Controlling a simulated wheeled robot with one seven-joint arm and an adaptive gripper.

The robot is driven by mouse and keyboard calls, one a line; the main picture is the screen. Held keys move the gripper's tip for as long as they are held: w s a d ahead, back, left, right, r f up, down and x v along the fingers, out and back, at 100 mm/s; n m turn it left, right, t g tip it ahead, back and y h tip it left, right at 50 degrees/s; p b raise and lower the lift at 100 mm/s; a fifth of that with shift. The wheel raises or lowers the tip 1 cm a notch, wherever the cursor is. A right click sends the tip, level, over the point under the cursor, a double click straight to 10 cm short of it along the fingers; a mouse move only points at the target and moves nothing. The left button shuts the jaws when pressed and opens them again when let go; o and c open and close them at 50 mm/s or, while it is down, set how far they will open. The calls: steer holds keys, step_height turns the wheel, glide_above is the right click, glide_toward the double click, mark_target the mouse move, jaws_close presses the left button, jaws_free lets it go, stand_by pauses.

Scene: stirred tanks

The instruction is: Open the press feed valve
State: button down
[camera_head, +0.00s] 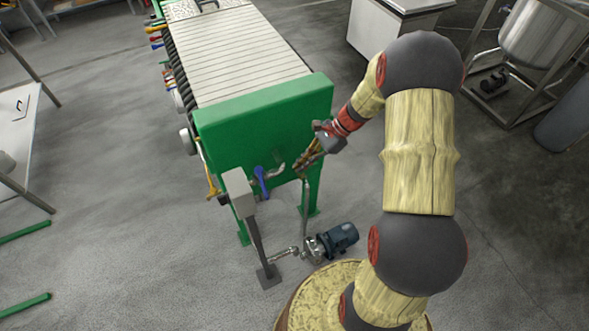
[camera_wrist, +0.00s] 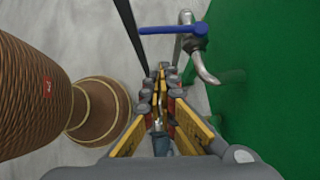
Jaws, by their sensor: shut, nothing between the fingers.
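The filter press has a green end plate (camera_head: 262,125), which also fills the right of the wrist view (camera_wrist: 270,80). A valve with a blue lever (camera_head: 261,180) sits on metal pipework low in front of this plate. In the wrist view the blue lever (camera_wrist: 172,30) lies across the picture, beyond my fingertips, beside a curved metal pipe (camera_wrist: 205,62). My gripper (camera_head: 300,168) is shut and empty, to the right of the lever and near the plate. Its fingertips (camera_wrist: 162,72) meet in the wrist view and appear apart from the lever.
A grey box on a post (camera_head: 239,190) stands just left of the blue lever. A pump with a dark motor (camera_head: 338,238) sits on the floor below. A yellow handle (camera_head: 211,187) is further left. A white table (camera_head: 18,130) is at far left. The floor between is clear.

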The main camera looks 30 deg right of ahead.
mark_target(263, 185)
steer(key=a+r+b+x, duration=0.1)
steer(key=a+b+x, duration=0.1)
steer(key=x, duration=0.9)
steer(key=shift+w+r, duration=0.15)
steer(key=shift+a, duration=0.2)
steer(key=shift+a+m+t, duration=0.2)
steer(key=shift+m+t, duration=0.1)
steer(key=shift+m, duration=0.1)
